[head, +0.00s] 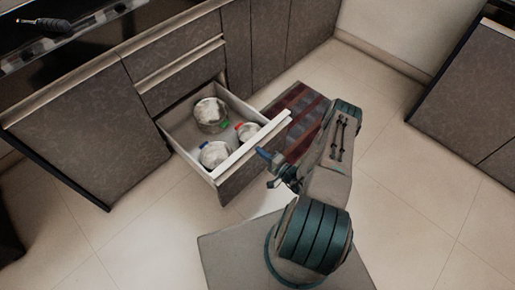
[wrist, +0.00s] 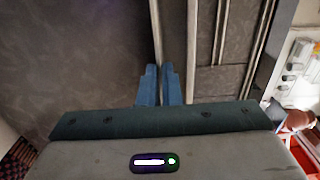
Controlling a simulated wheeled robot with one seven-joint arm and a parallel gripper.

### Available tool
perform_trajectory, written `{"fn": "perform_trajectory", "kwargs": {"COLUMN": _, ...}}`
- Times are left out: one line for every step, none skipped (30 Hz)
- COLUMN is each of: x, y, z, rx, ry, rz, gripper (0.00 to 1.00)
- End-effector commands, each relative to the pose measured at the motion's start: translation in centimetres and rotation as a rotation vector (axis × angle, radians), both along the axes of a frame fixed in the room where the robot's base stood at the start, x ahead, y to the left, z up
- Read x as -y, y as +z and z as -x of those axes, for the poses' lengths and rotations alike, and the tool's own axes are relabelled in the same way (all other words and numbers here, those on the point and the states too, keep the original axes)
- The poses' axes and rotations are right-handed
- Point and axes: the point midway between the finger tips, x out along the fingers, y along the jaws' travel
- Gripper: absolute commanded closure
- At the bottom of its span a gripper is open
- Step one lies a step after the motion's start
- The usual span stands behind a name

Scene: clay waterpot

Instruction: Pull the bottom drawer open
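The bottom drawer (head: 235,178) is pulled well out from the dark cabinet in the head view. The exact contact is partly hidden by the gripper body.
Two closed drawers (head: 180,70) are above the open one. A striped red and grey rug (head: 297,108) lies on the floor beside the drawer. Another cabinet (head: 470,105) stands at the right.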

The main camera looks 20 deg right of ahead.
Motion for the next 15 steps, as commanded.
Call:
{"fn": "perform_trajectory", "kwargs": {"x": 0.06, "y": 0.02, "z": 0.12, "rx": 0.0, "ry": 0.001, "rz": 0.0, "gripper": 1.0}}
{"fn": "perform_trajectory", "kwargs": {"x": 0.08, "y": 0.01, "z": 0.16, "rx": 0.0, "ry": 0.001, "rz": 0.0, "gripper": 1.0}}
{"fn": "perform_trajectory", "kwargs": {"x": 0.1, "y": 0.0, "z": 0.2, "rx": 0.0, "ry": 0.001, "rz": 0.0, "gripper": 1.0}}
{"fn": "perform_trajectory", "kwargs": {"x": 0.11, "y": 0.0, "z": 0.2, "rx": 0.0, "ry": 0.001, "rz": 0.0, "gripper": 1.0}}
{"fn": "perform_trajectory", "kwargs": {"x": 0.12, "y": 0.0, "z": 0.21, "rx": 0.0, "ry": 0.001, "rz": 0.0, "gripper": 1.0}}
{"fn": "perform_trajectory", "kwargs": {"x": 0.12, "y": -0.01, "z": 0.21, "rx": 0.0, "ry": 0.001, "rz": 0.001, "gripper": 1.0}}
{"fn": "perform_trajectory", "kwargs": {"x": 0.13, "y": -0.01, "z": 0.2, "rx": 0.0, "ry": 0.001, "rz": 0.001, "gripper": 1.0}}
{"fn": "perform_trajectory", "kwargs": {"x": 0.13, "y": -0.01, "z": 0.2, "rx": 0.0, "ry": 0.001, "rz": 0.001, "gripper": 1.0}}
{"fn": "perform_trajectory", "kwargs": {"x": 0.14, "y": -0.01, "z": 0.2, "rx": 0.0, "ry": 0.001, "rz": 0.001, "gripper": 1.0}}
{"fn": "perform_trajectory", "kwargs": {"x": 0.14, "y": -0.01, "z": 0.2, "rx": 0.0, "ry": 0.001, "rz": 0.001, "gripper": 1.0}}
{"fn": "perform_trajectory", "kwargs": {"x": 0.14, "y": -0.01, "z": 0.2, "rx": 0.0, "ry": 0.001, "rz": 0.001, "gripper": 1.0}}
{"fn": "perform_trajectory", "kwargs": {"x": 0.15, "y": -0.02, "z": 0.2, "rx": 0.0, "ry": 0.001, "rz": 0.001, "gripper": 0.93}}
{"fn": "perform_trajectory", "kwargs": {"x": 0.15, "y": -0.02, "z": 0.2, "rx": 0.0, "ry": 0.001, "rz": 0.001, "gripper": 0.84}}
{"fn": "perform_trajectory", "kwargs": {"x": 0.15, "y": -0.02, "z": 0.2, "rx": 0.0, "ry": 0.001, "rz": 0.001, "gripper": 0.76}}
{"fn": "perform_trajectory", "kwargs": {"x": 0.15, "y": -0.01, "z": 0.19, "rx": 0.0, "ry": 0.001, "rz": 0.001, "gripper": 0.74}}
